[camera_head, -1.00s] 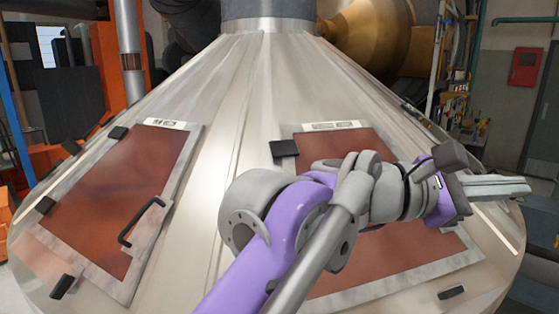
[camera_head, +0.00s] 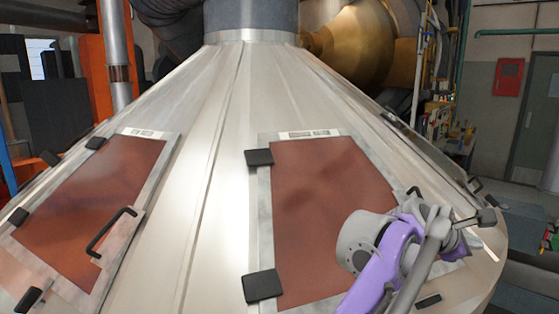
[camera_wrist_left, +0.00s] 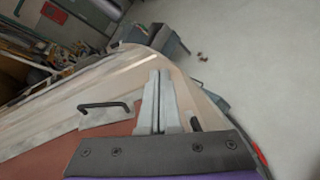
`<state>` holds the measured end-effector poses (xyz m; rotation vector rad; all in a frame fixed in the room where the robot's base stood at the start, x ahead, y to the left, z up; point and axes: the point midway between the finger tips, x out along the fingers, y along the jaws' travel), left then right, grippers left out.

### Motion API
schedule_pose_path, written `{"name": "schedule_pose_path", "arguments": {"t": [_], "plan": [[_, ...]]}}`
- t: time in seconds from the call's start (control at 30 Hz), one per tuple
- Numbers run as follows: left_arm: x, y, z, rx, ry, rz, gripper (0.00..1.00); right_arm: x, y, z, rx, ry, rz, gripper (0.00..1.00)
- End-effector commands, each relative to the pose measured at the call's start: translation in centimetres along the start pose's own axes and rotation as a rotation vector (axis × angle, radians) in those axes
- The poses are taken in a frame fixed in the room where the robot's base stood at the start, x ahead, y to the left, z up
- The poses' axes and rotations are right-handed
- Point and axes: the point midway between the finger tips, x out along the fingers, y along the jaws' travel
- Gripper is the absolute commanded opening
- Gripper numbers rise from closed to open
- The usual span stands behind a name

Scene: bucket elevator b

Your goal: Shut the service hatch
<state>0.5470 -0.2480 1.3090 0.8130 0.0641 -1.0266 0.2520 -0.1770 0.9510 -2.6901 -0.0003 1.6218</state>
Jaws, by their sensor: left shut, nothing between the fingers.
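The nearer right-hand hatch is a red-brown panel (camera_head: 325,215) in a pale frame on the metal cone. Two black hinge blocks (camera_head: 259,157) sit on its left side. It appears to lie along the cone; I cannot tell if it is fully flush. Its black handle (camera_head: 414,191) shows partly behind my arm, and also in the left wrist view (camera_wrist_left: 105,107). My left gripper (camera_head: 464,240) is over the hatch's right side, its fingers mostly hidden in the head view. In the wrist view its fingers (camera_wrist_left: 160,78) are together and empty, beside the handle. My right gripper is not seen.
A second red-brown hatch (camera_head: 95,205) with a black handle (camera_head: 110,232) is at the left of the cone. A black latch block (camera_head: 428,300) sits at the lower right. Bare floor (camera_wrist_left: 265,75) lies beyond the cone's rim in the wrist view.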

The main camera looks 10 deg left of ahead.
Motion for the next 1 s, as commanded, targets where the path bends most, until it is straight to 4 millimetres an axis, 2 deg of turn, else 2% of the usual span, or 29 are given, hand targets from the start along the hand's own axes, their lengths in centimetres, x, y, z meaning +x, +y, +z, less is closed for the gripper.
{"name": "schedule_pose_path", "arguments": {"t": [0.2,0.33,0.5,0.8,1.0], "plan": [[4.4,-0.1,-3.9,0.006,0.063,-0.006,0.0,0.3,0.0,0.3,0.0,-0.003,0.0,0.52],[6.6,-0.1,-6.5,0.006,0.137,-0.007,0.0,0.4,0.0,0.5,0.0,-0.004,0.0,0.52],[9.0,0.0,-9.9,0.003,0.134,-0.005,0.0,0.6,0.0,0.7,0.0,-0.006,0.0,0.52],[11.9,0.0,-15.0,0.005,0.133,-0.006,0.0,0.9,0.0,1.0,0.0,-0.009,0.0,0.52],[12.6,0.0,-16.5,0.005,0.132,-0.007,0.0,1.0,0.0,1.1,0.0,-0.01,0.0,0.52]]}}
